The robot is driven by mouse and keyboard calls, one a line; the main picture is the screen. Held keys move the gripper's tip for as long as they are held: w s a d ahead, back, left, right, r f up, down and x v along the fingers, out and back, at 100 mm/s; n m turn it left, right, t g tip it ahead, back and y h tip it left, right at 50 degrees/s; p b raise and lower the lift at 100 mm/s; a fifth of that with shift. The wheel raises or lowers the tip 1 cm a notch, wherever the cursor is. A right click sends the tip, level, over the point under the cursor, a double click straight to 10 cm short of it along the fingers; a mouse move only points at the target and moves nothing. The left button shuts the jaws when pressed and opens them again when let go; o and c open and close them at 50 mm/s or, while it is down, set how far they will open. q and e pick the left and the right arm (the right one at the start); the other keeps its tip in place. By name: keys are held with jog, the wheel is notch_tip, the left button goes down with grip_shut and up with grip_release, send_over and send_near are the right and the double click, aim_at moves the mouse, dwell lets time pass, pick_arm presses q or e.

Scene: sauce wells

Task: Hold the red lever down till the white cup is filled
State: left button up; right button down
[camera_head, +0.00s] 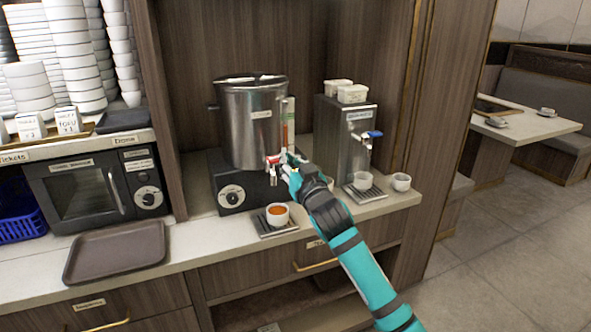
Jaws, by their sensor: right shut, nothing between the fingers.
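The red lever (272,159) is on the tap at the front of the steel urn (251,135). My right gripper (289,164) is shut with nothing in it, at the right side of the lever. It looks close to the lever; whether it touches it I cannot tell. The white cup (278,221) stands upright on a drip tray below the tap. Orange-red liquid shows inside the cup, near its rim. No clear stream is visible between tap and cup. My left gripper is out of view.
A brown tray (117,251) lies on the counter at left. A microwave (96,187) and stacked bowls (72,48) are further left.

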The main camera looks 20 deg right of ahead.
jog(key=s, duration=0.4)
jog(key=shift+b, duration=0.3)
